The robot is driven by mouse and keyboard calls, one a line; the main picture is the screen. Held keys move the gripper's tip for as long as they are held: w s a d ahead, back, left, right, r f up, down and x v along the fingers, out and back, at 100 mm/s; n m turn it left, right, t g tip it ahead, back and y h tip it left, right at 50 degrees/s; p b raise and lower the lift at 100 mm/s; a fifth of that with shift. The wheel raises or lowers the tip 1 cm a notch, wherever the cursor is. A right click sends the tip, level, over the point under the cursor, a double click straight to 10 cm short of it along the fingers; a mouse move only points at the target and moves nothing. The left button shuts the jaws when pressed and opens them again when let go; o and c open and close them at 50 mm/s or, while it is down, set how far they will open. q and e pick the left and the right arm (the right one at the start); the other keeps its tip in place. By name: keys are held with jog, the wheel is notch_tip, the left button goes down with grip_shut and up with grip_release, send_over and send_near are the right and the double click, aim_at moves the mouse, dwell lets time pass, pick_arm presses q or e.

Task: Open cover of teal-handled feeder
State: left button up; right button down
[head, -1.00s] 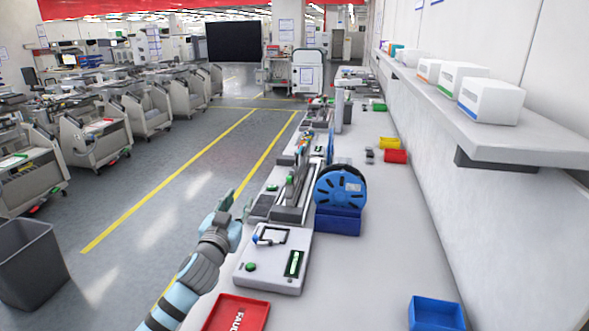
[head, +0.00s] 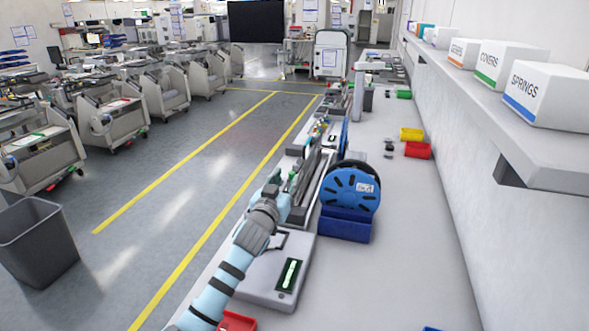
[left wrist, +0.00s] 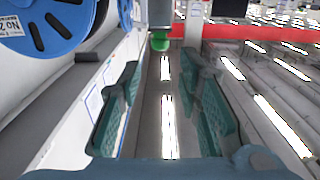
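The feeder (head: 313,172) is a long, narrow grey unit standing on the bench, with a blue reel beside it. My left gripper (head: 283,184) is at its left side, near its front end. In the left wrist view my left gripper (left wrist: 160,112) is open, with its two teal pads wide apart and nothing between them. A green knob-like handle (left wrist: 160,41) on a grey stem shows ahead, roughly in line with the gap and apart from the pads. I cannot tell whether it is the teal handle. The feeder's cover is not clear to see. My right gripper is not in view.
The blue reel (head: 349,190) sits right of the feeder in a blue holder (head: 345,224). A grey control box (head: 283,277) stands in front, partly behind my arm. Red (head: 418,150) and yellow (head: 412,134) bins lie farther back. The bench right of the reel is clear.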

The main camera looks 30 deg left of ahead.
aim_at(294, 167)
pick_arm(q)
jog(key=b+x, duration=0.1)
jog(key=x, duration=0.1)
jog(key=b+x, duration=0.2)
jog(key=x, duration=0.1)
jog(key=f+b+x, duration=0.1)
jog(key=x, duration=0.2)
jog(key=shift+b, duration=0.4)
jog(key=shift+w+a+r+b, duration=0.15)
jog(key=shift+w+r+b, duration=0.1)
jog(key=shift+w+b, duration=0.3)
jog(key=shift+w+r, duration=0.1)
jog(key=shift+w, duration=0.05)
grip_shut()
